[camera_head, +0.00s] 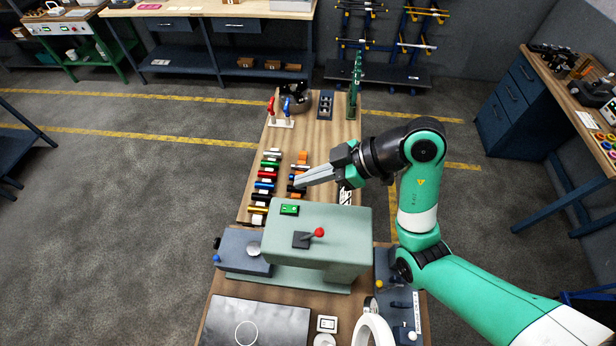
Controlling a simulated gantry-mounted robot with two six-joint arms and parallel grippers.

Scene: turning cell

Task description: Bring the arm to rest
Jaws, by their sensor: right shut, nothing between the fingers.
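My right arm comes in from the lower right, with its green and white links bent at the elbow. My right gripper (300,182) is shut and empty. Its grey fingers point left, and in this view they overlap the rack of colored cylindrical parts (266,185) in the middle of the bench. I cannot tell how high above the parts the fingers are. My left gripper is not in view.
A pale green machine (320,245) with a red-knobbed lever (319,232) stands just in front of the gripper. Red and blue handled tools (282,112) and a green upright stand (355,85) are at the bench's far end. Open floor (120,220) lies left.

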